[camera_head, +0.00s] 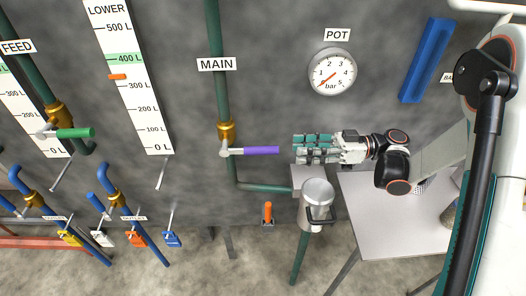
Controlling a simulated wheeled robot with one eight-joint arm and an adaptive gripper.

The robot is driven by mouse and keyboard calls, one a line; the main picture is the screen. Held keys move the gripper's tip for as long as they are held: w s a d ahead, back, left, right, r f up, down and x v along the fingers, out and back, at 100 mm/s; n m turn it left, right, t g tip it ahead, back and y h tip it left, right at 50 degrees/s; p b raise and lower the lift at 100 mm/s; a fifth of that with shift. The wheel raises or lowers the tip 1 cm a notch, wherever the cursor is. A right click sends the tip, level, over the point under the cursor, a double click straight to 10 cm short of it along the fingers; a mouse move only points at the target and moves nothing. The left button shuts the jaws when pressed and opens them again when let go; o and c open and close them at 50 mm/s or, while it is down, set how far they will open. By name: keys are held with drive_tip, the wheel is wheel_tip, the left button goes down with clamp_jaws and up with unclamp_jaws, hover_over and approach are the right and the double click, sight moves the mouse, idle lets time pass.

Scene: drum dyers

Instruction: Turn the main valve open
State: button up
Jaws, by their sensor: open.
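The main valve sits on a vertical green pipe under the MAIN label (215,65). It has a brass body (227,132) and a lever with a purple grip (260,150). The lever points right, roughly level, across the line of the pipe. My gripper (298,147) is open, with its fingers pointing left towards the end of the purple grip. A small gap shows between the fingertips and the grip, and nothing is between the fingers.
A round pressure gauge (333,72) labelled POT hangs above my gripper. A metal pot (318,194) stands below it, beside a grey table (385,215). A green-handled feed valve (75,133) and level scales are at left.

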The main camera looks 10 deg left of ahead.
sight(248, 150)
drive_tip(key=b+x, duration=0.2)
drive_tip(key=x, duration=1)
drive_tip(key=shift+a, duration=0.15)
clamp_jaws()
